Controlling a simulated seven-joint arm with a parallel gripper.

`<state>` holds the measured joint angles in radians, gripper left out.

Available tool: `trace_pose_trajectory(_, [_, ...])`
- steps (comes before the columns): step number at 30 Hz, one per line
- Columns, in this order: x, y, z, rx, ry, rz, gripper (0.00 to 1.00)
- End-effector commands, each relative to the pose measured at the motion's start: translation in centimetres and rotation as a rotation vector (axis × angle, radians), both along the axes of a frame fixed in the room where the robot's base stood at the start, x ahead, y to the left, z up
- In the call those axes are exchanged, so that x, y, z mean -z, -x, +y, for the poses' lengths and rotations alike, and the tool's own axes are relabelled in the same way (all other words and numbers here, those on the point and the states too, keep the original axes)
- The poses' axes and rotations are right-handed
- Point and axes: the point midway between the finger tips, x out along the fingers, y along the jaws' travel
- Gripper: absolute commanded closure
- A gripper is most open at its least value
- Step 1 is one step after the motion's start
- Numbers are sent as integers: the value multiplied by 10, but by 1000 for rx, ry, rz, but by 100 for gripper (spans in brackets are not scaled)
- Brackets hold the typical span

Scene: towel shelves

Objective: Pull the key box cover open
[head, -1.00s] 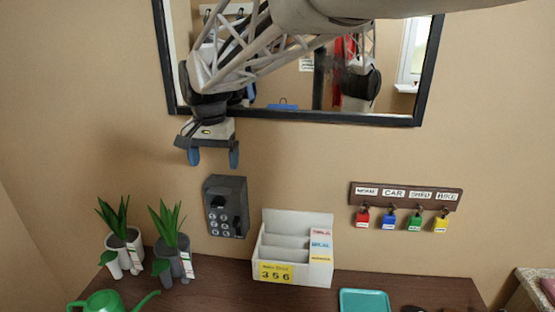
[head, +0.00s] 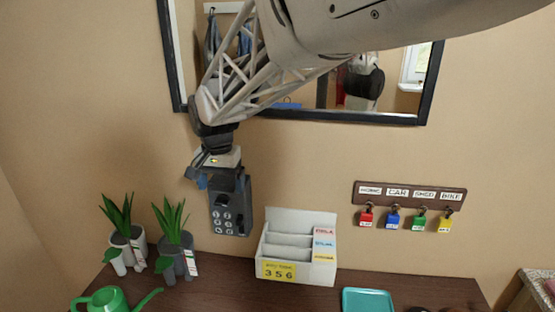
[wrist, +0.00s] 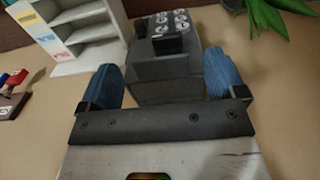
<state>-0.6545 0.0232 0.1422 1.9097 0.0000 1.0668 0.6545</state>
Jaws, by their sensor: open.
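The grey key box (head: 240,222) hangs on the wall, with round number buttons on its front. Its front also carries dark protruding parts; which one is the cover's edge I cannot tell. My gripper (head: 218,179) is at the upper end of the box and hides part of it in the head view. In the wrist view my gripper (wrist: 163,75) is open, with one blue finger on each side of the box (wrist: 170,85). I see no clear contact with the box. The cover looks closed.
A white sorter (head: 298,225) stands on the brown table (head: 220,292), right of the box. Two potted plants (head: 125,240) and a green watering can (head: 108,300) are at left. A key rack (head: 410,193) hangs at right. A mirror (head: 350,116) is above.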

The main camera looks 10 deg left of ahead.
Motion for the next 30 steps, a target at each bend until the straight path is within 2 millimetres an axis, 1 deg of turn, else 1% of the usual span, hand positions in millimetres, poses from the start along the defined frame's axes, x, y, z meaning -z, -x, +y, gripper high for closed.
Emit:
trace_pose_trajectory(4, [5,0,0,0,0,0,11])
trace_pose_trajectory(12, [5,0,0,0,0,0,11])
trace_pose_trajectory(25, [5,0,0,0,0,0,76])
trace_pose_trajectory(26, [5,0,0,0,0,0,79])
trace_pose_trajectory(30, [5,1,0,0,0,-2,79])
